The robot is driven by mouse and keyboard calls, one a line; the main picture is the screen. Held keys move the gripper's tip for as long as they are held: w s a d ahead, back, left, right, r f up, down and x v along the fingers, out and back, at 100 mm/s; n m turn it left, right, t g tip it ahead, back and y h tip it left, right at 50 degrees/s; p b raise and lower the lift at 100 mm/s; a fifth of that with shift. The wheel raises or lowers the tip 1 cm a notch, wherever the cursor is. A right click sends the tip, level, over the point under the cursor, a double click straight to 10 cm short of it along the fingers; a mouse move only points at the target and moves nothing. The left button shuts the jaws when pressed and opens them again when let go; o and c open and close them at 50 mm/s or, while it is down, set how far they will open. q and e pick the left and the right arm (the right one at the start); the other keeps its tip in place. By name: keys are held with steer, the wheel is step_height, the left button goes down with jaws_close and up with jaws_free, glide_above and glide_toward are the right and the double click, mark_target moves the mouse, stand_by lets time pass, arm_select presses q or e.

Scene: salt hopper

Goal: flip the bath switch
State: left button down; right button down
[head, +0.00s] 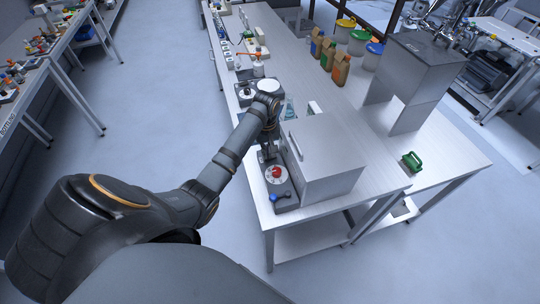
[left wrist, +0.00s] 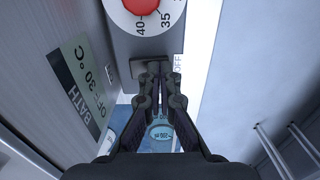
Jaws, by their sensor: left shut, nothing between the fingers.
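The bath is a brushed metal box (head: 325,150) on the near end of the long table. Beside it is a grey control unit with a red-centred dial (head: 277,174). The dial (left wrist: 143,8) shows at the top of the left wrist view, near a "BATH" label (left wrist: 82,85). My left gripper (head: 267,153) points down beside the box, just behind the dial. In the left wrist view its fingers (left wrist: 160,72) are together and empty. A dark switch plate (left wrist: 136,68) lies at the fingertips, beside an "OFF" mark. The fingers hide most of the switch; I cannot tell its position or whether they touch it.
A blue knob (head: 285,197) sits at the unit's front end. A green-handled item (head: 412,161) lies right of the box. A tall metal stand (head: 420,70) and several bottles (head: 328,52) are behind. The floor on the left is clear.

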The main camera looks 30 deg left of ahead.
arm_select(q)
steer(key=shift+r+p, duration=2.4)
steer(key=shift+p, duration=0.35)
steer(key=shift+r, duration=1)
